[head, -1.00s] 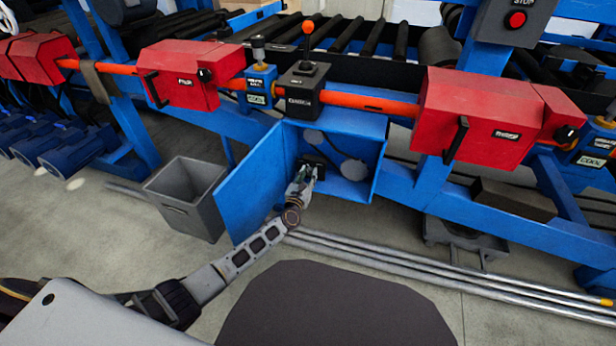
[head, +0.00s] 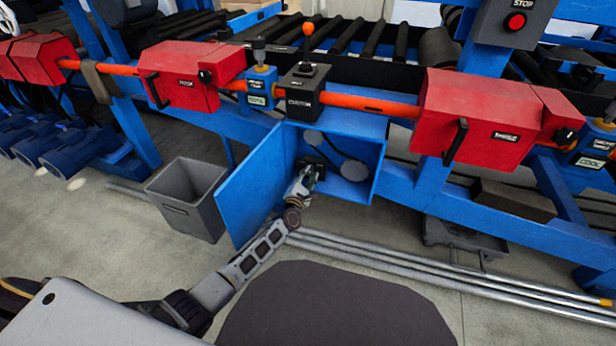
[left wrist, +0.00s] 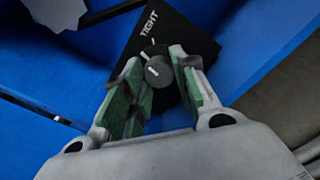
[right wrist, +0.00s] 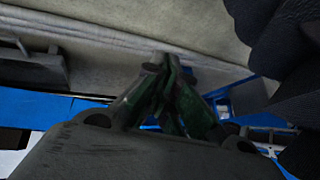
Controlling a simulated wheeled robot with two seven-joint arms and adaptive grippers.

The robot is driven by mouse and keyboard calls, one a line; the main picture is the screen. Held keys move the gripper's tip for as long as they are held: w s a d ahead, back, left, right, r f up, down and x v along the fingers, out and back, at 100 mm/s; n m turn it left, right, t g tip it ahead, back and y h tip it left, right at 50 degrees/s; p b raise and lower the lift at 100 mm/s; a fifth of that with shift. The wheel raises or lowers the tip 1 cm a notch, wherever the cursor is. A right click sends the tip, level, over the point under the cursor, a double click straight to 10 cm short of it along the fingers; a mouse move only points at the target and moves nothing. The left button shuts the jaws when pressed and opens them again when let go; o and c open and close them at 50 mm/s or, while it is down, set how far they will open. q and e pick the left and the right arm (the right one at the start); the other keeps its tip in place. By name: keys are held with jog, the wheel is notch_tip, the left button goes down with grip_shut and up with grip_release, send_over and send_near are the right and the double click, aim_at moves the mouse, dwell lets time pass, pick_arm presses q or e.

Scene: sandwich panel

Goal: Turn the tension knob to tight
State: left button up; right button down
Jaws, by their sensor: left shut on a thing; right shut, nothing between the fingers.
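The tension knob (left wrist: 160,71) is small, round and dark grey, with a short white mark on its face. It sits on a black plate (left wrist: 183,32) lettered TIGHT, and a white tick shows on the plate beside the knob. Whether the mark lines up with the tick is hard to tell. My left gripper (left wrist: 153,72) is shut on the knob, with one green-padded finger on each side. In the head view my left gripper (head: 306,180) reaches into the open blue box (head: 330,189) and hides the knob. My right gripper (right wrist: 168,62) is shut and empty, away from the panel.
The box's blue door (head: 250,190) stands open to the left of my left gripper. A grey bin (head: 188,198) is beside it. Long metal pipes (head: 400,258) lie on the floor in front. Red housings (head: 480,120) and an orange-topped lever (head: 308,45) are above.

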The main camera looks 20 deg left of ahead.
pick_arm(q)
jog(key=m, duration=0.3)
jog(key=shift+m+p, duration=0.35)
jog(key=shift+m, duration=0.05)
jog(key=shift+m+p, duration=0.3)
jog(key=shift+m, duration=1.2)
jog(key=o, duration=0.7)
jog(key=shift+c, duration=0.2)
jog(key=o, duration=0.4)
pick_arm(e)
jog(key=shift+s+d+r, duration=0.1)
jog(key=shift+s+r, duration=0.15)
jog(key=shift+r, duration=0.75)
pick_arm(q)
jog(key=shift+s, duration=0.2)
